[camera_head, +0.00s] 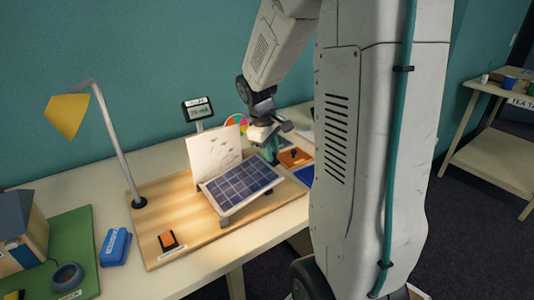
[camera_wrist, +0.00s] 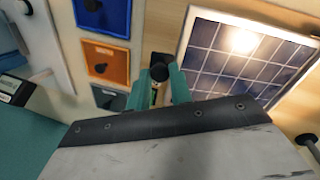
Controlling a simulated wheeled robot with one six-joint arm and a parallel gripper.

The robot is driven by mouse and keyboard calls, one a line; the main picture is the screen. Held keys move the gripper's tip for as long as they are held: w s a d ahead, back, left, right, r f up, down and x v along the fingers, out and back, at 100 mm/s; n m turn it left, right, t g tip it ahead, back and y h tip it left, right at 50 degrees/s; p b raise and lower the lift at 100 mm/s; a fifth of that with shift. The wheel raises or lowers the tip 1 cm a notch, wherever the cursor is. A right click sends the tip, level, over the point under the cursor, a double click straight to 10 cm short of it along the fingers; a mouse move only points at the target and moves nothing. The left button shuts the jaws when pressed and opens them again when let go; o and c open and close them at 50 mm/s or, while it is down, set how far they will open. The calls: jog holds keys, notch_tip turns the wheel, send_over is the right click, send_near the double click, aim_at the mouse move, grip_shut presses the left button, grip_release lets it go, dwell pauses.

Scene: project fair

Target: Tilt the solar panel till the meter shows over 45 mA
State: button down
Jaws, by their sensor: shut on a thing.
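The solar panel (camera_head: 240,188) is a blue gridded plate in a pale frame, tilted on a wooden board (camera_head: 195,240). In the wrist view the panel (camera_wrist: 245,55) is at the upper right with a bright glare. The meter (camera_head: 198,108) stands on a post behind the board; its digits are too small to read. My gripper (camera_head: 268,150) is beside the panel's far right corner. In the wrist view its teal fingers (camera_wrist: 165,85) are shut on a dark round-ended knob (camera_wrist: 160,62), next to the panel. The knob's lower part is hidden.
A yellow-shaded lamp (camera_head: 68,115) leans over the board's left end. A white drawn card (camera_head: 214,153) stands behind the panel. Coloured squares (camera_wrist: 107,60) lie beside my gripper.

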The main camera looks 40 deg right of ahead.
jog(key=c, duration=1.3)
grip_release()
jog(key=shift+o, duration=0.2)
jog(key=v, duration=0.7)
jog(key=shift+r, duration=0.4)
jog(key=s+a+r+m+t+y, duration=0.1)
jog(key=s+a+r+m+y, duration=0.1)
jog(key=s+a, duration=1.7)
jog(key=shift+a+r+t+y, duration=0.35)
jog(key=shift+a+r, duration=0.25)
jog(key=shift+a, duration=0.85)
